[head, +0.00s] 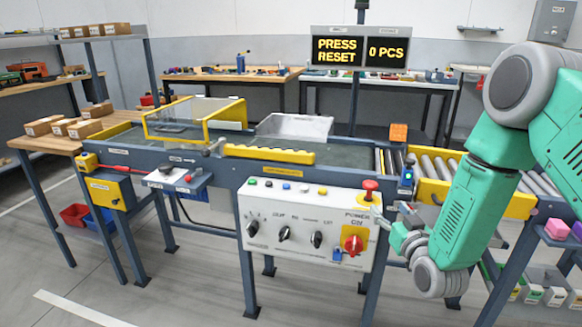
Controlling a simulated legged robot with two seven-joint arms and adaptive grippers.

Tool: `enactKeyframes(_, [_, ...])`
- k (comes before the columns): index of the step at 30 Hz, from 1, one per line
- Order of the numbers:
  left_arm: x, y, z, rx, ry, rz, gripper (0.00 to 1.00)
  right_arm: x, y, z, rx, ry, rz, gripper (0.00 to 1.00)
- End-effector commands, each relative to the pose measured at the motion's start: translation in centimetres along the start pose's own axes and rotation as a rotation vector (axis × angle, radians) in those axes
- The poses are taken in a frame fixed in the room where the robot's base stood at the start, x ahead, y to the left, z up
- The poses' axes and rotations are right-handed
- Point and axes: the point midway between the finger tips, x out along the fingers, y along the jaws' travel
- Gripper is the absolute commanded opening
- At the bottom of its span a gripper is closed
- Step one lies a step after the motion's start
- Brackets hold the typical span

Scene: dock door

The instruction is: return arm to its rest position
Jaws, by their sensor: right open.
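My right arm comes in from the right in green and grey, bent at the elbow and wrist. Its gripper (390,223) is small in the view, just right of the control panel (300,205). It is open, with nothing seen between its fingers. The fingers are near the panel's right edge, below the red mushroom button (370,190) and right of the red rotary switch (353,241) on its yellow plate. I cannot tell whether they touch the panel. My left gripper is not in view.
A conveyor (340,161) with a yellow guard frame (195,118) and rollers (465,171) runs behind the panel. The display (360,50) reads "PRESS RESET" and "0 PCS". An orange block (398,131) is by the rollers. Open floor (180,285) lies at lower left.

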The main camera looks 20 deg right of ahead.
Motion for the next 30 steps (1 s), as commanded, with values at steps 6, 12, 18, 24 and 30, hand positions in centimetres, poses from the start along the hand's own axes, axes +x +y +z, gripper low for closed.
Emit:
enactKeyframes(6, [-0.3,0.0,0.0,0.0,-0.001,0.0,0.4,-1.9,-1.9,3.7,-0.004,-0.148,-0.036,0.56])
enactKeyframes(12, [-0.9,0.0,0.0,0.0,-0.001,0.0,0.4,-10.8,-6.1,13.6,-0.03,-0.597,-0.12,0.56])
enactKeyframes(18, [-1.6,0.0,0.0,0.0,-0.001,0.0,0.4,-24.0,-7.9,20.6,-0.084,-1.071,-0.165,0.56])
enactKeyframes(24, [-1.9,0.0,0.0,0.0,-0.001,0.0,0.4,-34.5,-7.5,22.5,-0.144,-1.4,-0.17,0.56])
enactKeyframes(30, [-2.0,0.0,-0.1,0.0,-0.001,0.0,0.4,-38.1,-7.1,22.6,-0.167,-1.515,-0.164,0.56])
